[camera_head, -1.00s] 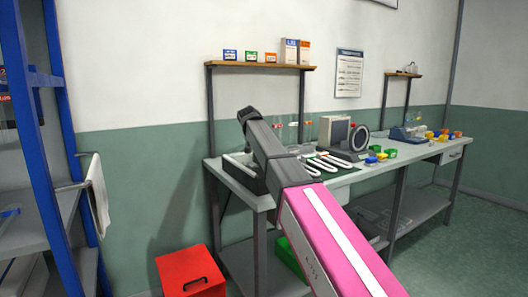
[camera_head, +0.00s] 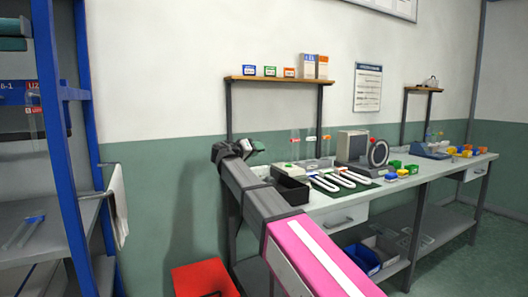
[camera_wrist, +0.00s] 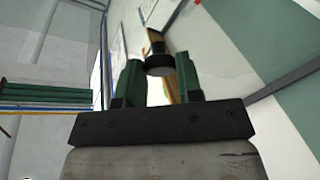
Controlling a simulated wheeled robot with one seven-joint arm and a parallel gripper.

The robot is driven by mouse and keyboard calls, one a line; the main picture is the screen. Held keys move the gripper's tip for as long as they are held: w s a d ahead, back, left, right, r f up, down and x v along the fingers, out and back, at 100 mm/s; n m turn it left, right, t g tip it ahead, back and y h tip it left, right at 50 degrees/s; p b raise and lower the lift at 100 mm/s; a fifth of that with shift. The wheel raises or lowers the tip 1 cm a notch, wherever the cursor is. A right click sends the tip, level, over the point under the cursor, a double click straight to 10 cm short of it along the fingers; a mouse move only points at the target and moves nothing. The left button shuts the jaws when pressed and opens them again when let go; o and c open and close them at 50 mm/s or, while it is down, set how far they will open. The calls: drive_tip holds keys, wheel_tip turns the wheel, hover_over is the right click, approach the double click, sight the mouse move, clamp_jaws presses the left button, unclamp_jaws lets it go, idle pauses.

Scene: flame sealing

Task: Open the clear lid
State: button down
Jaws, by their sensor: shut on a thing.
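I cannot make out a clear lid for certain in either view. My gripper (camera_wrist: 159,72) has two green fingers closed on a dark round piece (camera_wrist: 160,69) in the wrist view. What this piece belongs to is unclear. In the head view, my gripper (camera_head: 254,147) is small and partly hidden by my wrist, raised above the left end of the bench and in front of the wall.
A shelf (camera_head: 278,79) hangs above. A blue rack (camera_head: 60,150) stands left. A red box (camera_head: 205,280) stands below.

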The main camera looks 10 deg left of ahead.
drive_tip(key=s+a+f+n+t+h, duration=0.2)
drive_tip(key=s+a+t, duration=0.1)
drive_tip(key=a+t, duration=0.1)
drive_tip(key=shift+s+a+t+h, duration=0.35)
drive_tip(key=shift+a+t+h, duration=0.05)
drive_tip(key=shift+a, duration=0.4)
drive_tip(key=c, duration=0.8)
unclamp_jaws()
drive_tip(key=v, duration=1)
drive_tip(key=shift+s+a+f, duration=0.15)
drive_tip(key=shift+s+a, duration=0.05)
drive_tip(key=shift+s, duration=0.05)
